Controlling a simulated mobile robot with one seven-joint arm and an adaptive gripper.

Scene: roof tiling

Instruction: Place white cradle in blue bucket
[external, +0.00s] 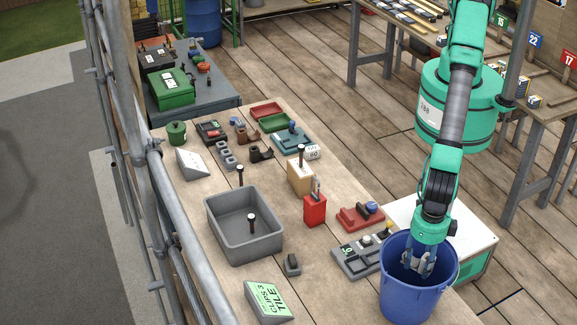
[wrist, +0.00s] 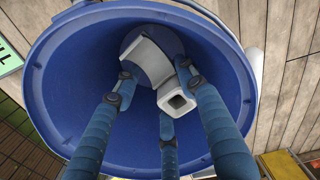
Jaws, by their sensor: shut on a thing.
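The blue bucket (external: 418,295) stands at the lower right of the external view, at the front end of the workbench. Its inside wall (wrist: 75,60) fills most of the wrist view. My gripper (external: 420,266) points down through the bucket's mouth, with its fingers inside the rim. In the wrist view the blue-sleeved fingers of my gripper (wrist: 160,90) are closed around the white cradle (wrist: 148,60), a pale curved piece with a square hollow stub. The cradle is within the bucket's outline; whether it touches the bottom cannot be told. The external view does not clearly show the cradle.
A grey tray (external: 247,251) with a dark peg stands on the wooden workbench (external: 335,270). A grey fixture (external: 355,262) and a red holder (external: 358,219) lie close left of the bucket. A green-labelled block (external: 268,300) is at the front. Scaffold poles (external: 160,190) run along the left.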

